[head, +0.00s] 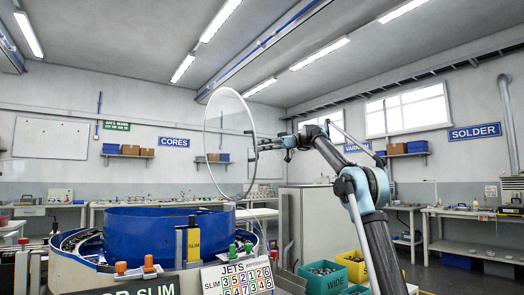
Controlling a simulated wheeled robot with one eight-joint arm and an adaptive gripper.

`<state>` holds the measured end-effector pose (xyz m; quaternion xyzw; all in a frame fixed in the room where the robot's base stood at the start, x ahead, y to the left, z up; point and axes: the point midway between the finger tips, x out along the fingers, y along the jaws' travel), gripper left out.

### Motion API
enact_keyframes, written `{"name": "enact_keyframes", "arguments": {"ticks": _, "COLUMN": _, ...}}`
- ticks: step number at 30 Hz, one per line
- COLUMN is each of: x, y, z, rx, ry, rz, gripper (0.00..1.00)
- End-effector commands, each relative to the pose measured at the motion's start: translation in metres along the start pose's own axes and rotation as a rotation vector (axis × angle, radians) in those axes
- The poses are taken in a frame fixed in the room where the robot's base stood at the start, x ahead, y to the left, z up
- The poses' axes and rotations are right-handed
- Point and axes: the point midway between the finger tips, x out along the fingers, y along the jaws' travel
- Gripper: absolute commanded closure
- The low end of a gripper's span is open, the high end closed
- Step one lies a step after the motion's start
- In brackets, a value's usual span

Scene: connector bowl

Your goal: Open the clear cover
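The clear cover (228,140) is a round see-through disc with a pale rim. It stands close to upright above the right part of the blue bowl (150,236), and the top of the bowl is uncovered. My gripper (254,141) is at the right edge of the cover, reaching in from the right. Its two dark fingertips look spread apart, one above the other. I cannot tell whether they touch the cover. The cover's lower edge is near the bowl's right rim; its hinge is not clear to see.
A yellow SLIM block (194,246) and a JETS number board (238,277) stand at the bowl's front right. Green (323,277) and yellow (353,266) bins of parts sit low beneath my arm. Workbenches line the walls. The air above the bowl is clear.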

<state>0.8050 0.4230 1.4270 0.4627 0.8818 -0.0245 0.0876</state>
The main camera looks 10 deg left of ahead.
Motion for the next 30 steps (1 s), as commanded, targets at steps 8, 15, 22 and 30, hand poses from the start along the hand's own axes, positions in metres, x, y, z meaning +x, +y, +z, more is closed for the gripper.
{"name": "enact_keyframes", "arguments": {"ticks": 8, "x": 0.001, "y": 0.001, "z": 0.001, "rx": 0.000, "ry": -0.004, "rz": 0.000, "gripper": 0.71}}
{"name": "enact_keyframes", "arguments": {"ticks": 15, "x": 0.001, "y": 0.000, "z": 0.001, "rx": 0.000, "ry": -0.003, "rz": -0.001, "gripper": 0.67}}
{"name": "enact_keyframes", "arguments": {"ticks": 22, "x": -0.007, "y": 0.001, "z": 0.000, "rx": 0.000, "ry": -0.002, "rz": 0.001, "gripper": 0.67}}
{"name": "enact_keyframes", "arguments": {"ticks": 30, "x": -0.045, "y": 0.002, "z": 0.001, "rx": 0.001, "ry": -0.002, "rz": 0.001, "gripper": 0.67}}
